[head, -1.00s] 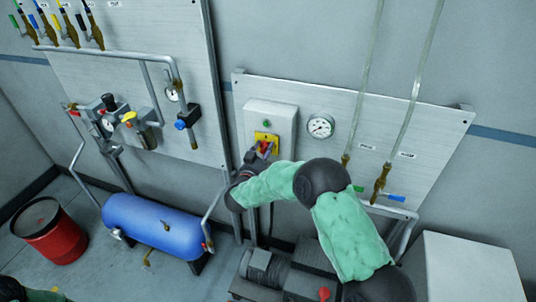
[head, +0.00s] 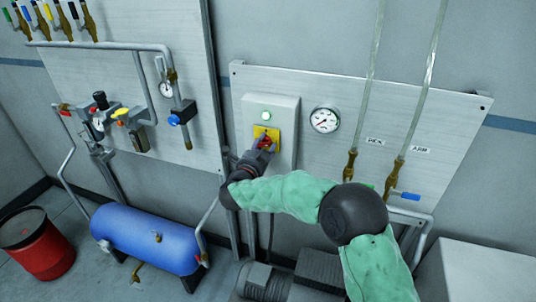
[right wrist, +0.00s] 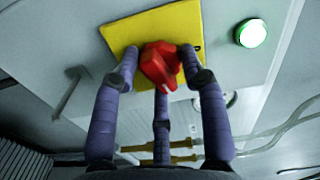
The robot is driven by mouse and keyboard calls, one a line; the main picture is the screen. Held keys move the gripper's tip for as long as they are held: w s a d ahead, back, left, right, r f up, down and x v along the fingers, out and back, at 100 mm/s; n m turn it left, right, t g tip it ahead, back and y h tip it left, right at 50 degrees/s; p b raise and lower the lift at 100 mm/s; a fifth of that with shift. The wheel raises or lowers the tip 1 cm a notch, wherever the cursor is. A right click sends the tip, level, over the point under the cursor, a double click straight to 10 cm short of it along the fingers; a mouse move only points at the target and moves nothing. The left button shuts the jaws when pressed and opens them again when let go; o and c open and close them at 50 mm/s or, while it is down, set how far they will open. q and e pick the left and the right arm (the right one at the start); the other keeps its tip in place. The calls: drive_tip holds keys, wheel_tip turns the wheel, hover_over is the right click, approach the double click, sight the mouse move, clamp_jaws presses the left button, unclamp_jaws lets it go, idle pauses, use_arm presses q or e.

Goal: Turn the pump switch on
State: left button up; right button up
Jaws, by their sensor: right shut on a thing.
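The pump switch is a red rotary knob (right wrist: 160,62) on a yellow plate (right wrist: 132,27). The plate (head: 259,131) is on the front of a pale grey box on the wall panel. My right gripper (head: 264,146) is at the knob, and in the right wrist view its fingers (right wrist: 157,68) are closed around the knob. A green lamp (head: 266,115) above the plate glows brightly; it also shows lit in the right wrist view (right wrist: 251,33). In the head view the fingers hide part of the knob. My left gripper is not in view.
A round gauge (head: 324,120) is right of the box. A blue tank (head: 146,236) and a red drum (head: 38,243) stand left. A dark pump motor (head: 266,283) is below the arm.

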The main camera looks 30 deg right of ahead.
drive_tip(key=shift+s+d+r+m+b, duration=0.15)
drive_tip(key=shift+r+m+b, duration=0.15)
drive_tip(key=shift+m+b, duration=0.65)
drive_tip(key=shift+w+d+r+m+b, duration=0.15)
drive_tip(key=shift+r+m+b, duration=0.1)
drive_tip(key=shift+m+b, duration=0.65)
drive_tip(key=shift+s, duration=0.1)
drive_tip(key=o, duration=1.1)
drive_tip(key=shift+d, duration=0.1)
drive_tip(key=shift+s, duration=0.1)
drive_tip(key=shift+f, duration=0.1)
drive_tip(key=shift+a+f, duration=0.2)
drive_tip(key=v, duration=1.2)
drive_tip(key=shift+r, duration=0.1)
